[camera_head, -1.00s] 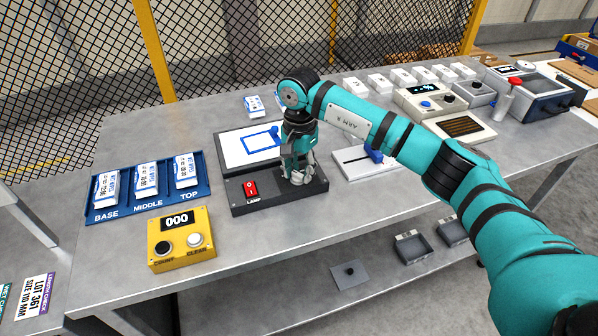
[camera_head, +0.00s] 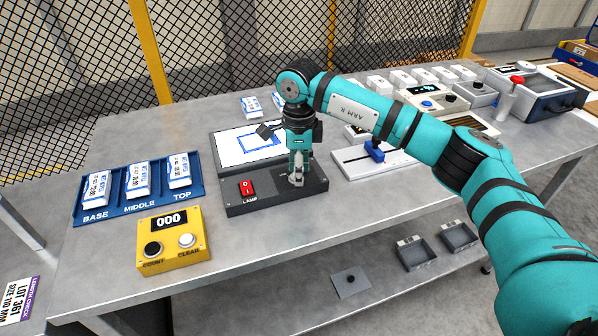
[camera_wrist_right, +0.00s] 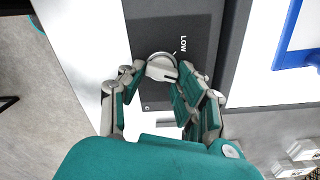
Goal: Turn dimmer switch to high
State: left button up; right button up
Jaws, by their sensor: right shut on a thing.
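The dimmer knob (camera_wrist_right: 162,68) is a light grey round knob on the dark control strip of the lamp box (camera_head: 240,208). In the right wrist view the word LOW shows beside it; no HIGH mark is visible. My right gripper (camera_head: 296,182) points down at the right part of this strip. In the right wrist view its fingers (camera_wrist_right: 160,84) are shut on the knob from both sides. In the head view the gripper hides the knob. A red lamp switch (camera_head: 246,188) sits left of it. My left gripper is not in view.
A lit white panel (camera_head: 232,148) with a blue outline lies behind the strip. A blue tray (camera_head: 208,188) with white packs and a yellow counter (camera_head: 205,259) stand to the left. A white slide fixture with a blue block (camera_head: 375,151) stands to the right.

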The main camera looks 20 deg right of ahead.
jog(key=m+b, duration=0.1)
jog(key=m, duration=0.3)
jog(key=shift+r+m, duration=0.15)
jog(key=shift+m, duration=0.15)
jog(key=shift+a, duration=0.1)
dwell(0.4)
jog(key=o, duration=1.1)
jog(key=shift+o, duration=0.2)
notch_tip(320, 180, up, 12)
